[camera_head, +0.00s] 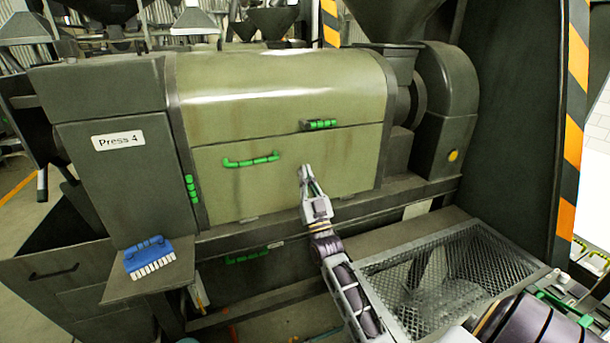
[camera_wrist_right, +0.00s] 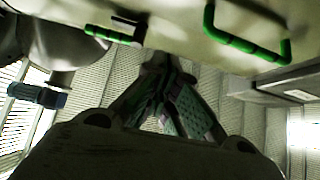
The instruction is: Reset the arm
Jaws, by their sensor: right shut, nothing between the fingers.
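My right arm reaches up from the lower right in the head view. Its gripper (camera_head: 305,172) is in front of the olive-green cover of the press (camera_head: 290,90), to the right of a green handle (camera_head: 251,160). The fingers are shut and hold nothing. In the right wrist view the gripper (camera_wrist_right: 172,75) points toward the press, with its fingers together. A green handle (camera_wrist_right: 245,45) and a green latch (camera_wrist_right: 112,35) show on the cover there, apart from the fingers. My left gripper is not in view.
A blue brush (camera_head: 150,257) with white bristles lies on a small shelf (camera_head: 120,288) at the left. A mesh basket (camera_head: 500,262) is at the lower right, close by my right arm. A striped post (camera_head: 574,130) stands at the right.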

